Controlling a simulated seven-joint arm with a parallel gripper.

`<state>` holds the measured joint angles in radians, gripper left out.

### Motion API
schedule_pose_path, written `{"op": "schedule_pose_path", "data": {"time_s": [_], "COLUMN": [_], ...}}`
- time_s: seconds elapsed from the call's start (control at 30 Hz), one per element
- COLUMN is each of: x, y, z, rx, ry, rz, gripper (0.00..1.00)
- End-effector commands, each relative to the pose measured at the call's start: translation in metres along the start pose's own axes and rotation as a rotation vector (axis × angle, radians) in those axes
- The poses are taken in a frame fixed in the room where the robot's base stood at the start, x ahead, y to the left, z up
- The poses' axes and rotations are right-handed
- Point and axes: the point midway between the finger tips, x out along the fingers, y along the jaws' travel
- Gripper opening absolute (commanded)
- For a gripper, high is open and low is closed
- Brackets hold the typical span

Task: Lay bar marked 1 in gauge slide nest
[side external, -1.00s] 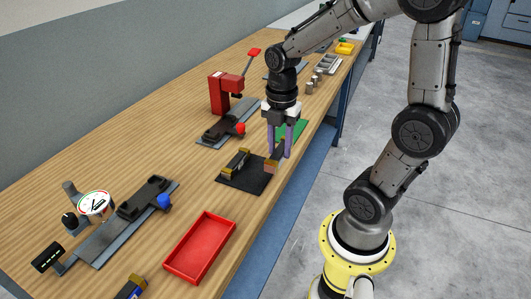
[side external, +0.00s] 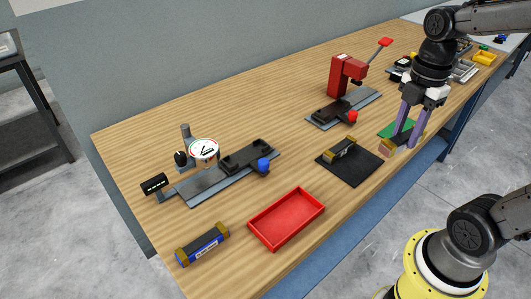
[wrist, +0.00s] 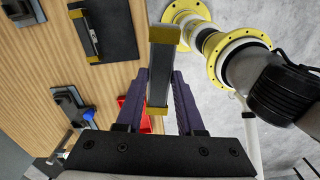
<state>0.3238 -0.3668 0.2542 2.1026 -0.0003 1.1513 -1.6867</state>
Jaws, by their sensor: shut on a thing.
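My gripper (side external: 402,141) is shut on a dark bar with brass-coloured ends (wrist: 162,70), held up near the table's front edge, right of the black mat (side external: 340,174). No number on it is readable. A second bar (side external: 339,149) of that kind lies on the mat. A third bar (side external: 205,243), with a blue label, lies at the front left; its marking is too small to read. The gauge slide (side external: 205,187) has a dial (side external: 204,150) and a black nest (side external: 246,156) with a blue knob (side external: 264,165). The nest looks empty.
A red tray (side external: 287,218) stands between the gauge slide and the front edge. A red press (side external: 344,77) with its own black nest (side external: 332,110) and red knob stands behind the mat. Bare tabletop separates these.

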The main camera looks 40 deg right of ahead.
Motion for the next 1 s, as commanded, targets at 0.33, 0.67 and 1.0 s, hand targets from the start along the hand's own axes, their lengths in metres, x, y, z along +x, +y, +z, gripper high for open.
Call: {"op": "schedule_pose_path", "data": {"time_s": [0.33, 0.67, 1.0], "x": [-0.024, 0.005, 0.03], "y": [0.124, 0.155, 0.187], "z": [-0.086, -0.177, -0.203], "rx": [-0.008, -0.181, -0.209], "ry": [0.0, 0.0, 0.0], "rz": [-0.004, -0.002, -0.001], "gripper": [0.0, 0.0, 0.0]}}
